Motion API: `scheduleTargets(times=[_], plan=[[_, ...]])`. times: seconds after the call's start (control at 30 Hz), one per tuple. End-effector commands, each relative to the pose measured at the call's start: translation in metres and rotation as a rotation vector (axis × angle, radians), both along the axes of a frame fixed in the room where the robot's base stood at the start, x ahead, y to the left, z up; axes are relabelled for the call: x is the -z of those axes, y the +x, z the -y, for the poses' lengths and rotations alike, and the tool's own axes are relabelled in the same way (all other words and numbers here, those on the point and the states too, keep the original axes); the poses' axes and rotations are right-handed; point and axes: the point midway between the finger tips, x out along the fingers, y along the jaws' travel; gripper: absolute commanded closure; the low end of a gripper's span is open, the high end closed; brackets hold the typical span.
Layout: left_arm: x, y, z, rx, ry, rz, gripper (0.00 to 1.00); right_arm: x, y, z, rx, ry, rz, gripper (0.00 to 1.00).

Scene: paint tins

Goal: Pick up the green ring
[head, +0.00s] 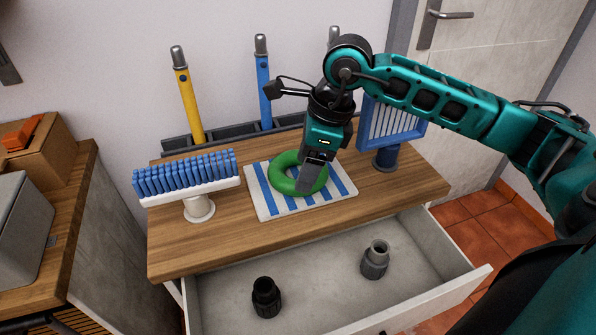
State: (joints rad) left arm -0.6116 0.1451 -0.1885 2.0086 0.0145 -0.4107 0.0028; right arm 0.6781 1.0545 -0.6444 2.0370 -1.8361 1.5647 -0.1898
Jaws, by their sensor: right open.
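The green ring (284,182) lies flat on a blue-and-white striped cloth (264,207) on the wooden top of a cabinet. My right gripper (309,187) points down over the ring's right part and hides some of it. Its jaws are open, but from this angle I cannot tell whether the fingers straddle the ring's band or touch it. My left gripper is out of view.
A blue brush head (187,175) stands left of the cloth, and a blue rack-like piece (394,124) stands right. Coloured handles, including a yellow one (188,103), rise behind. The open drawer (324,285) below holds a black fitting (266,298) and a grey fitting (375,261).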

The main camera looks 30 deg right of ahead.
Motion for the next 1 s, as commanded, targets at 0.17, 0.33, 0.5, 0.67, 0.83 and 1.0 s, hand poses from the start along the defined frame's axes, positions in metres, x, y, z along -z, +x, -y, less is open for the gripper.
scheduleTargets(times=[0.17,0.33,0.5,0.67,0.83,1.0], plan=[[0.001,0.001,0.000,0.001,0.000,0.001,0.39,0.027,0.008,-0.003,0.001,0.002,-0.004,0.32],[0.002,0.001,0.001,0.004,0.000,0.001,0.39,0.044,0.010,-0.007,-0.002,0.001,-0.003,0.32],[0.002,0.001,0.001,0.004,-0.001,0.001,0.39,0.046,0.011,-0.007,-0.001,0.000,-0.001,0.32],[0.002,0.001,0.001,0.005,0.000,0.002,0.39,0.046,0.011,-0.007,0.000,0.001,-0.001,0.39],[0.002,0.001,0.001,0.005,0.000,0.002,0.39,0.045,0.011,-0.007,0.000,0.001,-0.001,0.55],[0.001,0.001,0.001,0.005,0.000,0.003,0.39,0.045,0.011,-0.007,0.000,0.001,-0.001,0.72]])
